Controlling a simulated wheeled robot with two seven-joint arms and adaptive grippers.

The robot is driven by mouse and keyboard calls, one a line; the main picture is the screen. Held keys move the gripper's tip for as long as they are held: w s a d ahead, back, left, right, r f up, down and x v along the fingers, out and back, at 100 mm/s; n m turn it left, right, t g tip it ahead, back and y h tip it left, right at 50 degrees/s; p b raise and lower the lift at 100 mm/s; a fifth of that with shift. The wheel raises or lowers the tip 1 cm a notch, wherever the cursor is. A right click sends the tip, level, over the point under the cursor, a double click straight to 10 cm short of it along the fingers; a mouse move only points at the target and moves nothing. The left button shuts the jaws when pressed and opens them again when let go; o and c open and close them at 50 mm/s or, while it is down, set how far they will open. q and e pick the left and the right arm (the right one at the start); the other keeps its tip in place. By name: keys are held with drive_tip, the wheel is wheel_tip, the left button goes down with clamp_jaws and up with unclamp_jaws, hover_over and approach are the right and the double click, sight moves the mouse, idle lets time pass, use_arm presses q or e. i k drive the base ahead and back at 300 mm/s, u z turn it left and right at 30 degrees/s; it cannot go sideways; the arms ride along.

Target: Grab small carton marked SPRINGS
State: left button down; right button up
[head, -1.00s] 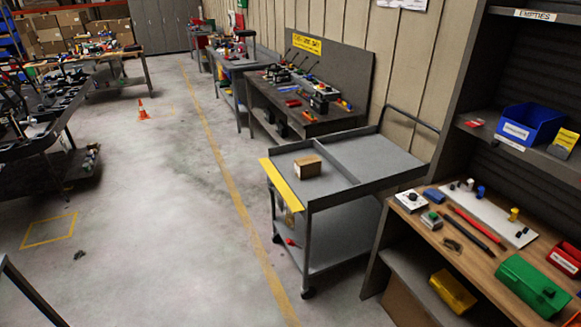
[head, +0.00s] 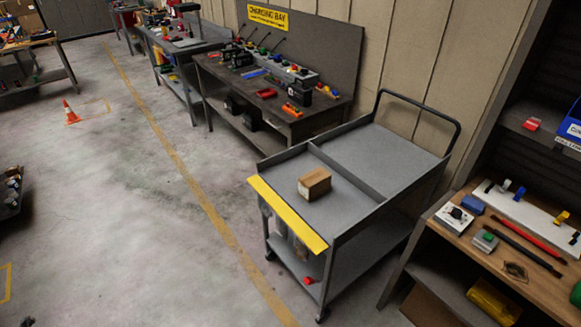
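A small brown cardboard carton (head: 314,183) sits on the top tray of a grey wheeled cart (head: 340,222), in the section nearer the yellow-edged end. No marking on the carton can be read at this size, so I cannot tell whether it says SPRINGS. Neither of my grippers shows in the head view.
A dark bench marked CHARGING BAY (head: 268,16) stands behind the cart. A wooden workbench (head: 470,240) with tools is at the right. An orange cone (head: 70,113) stands on the floor at left. The floor left of the cart is clear along a yellow line (head: 190,188).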

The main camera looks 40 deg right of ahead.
sight(311, 185)
drive_tip(key=i, duration=1.25)
drive_tip(key=z, duration=1.45)
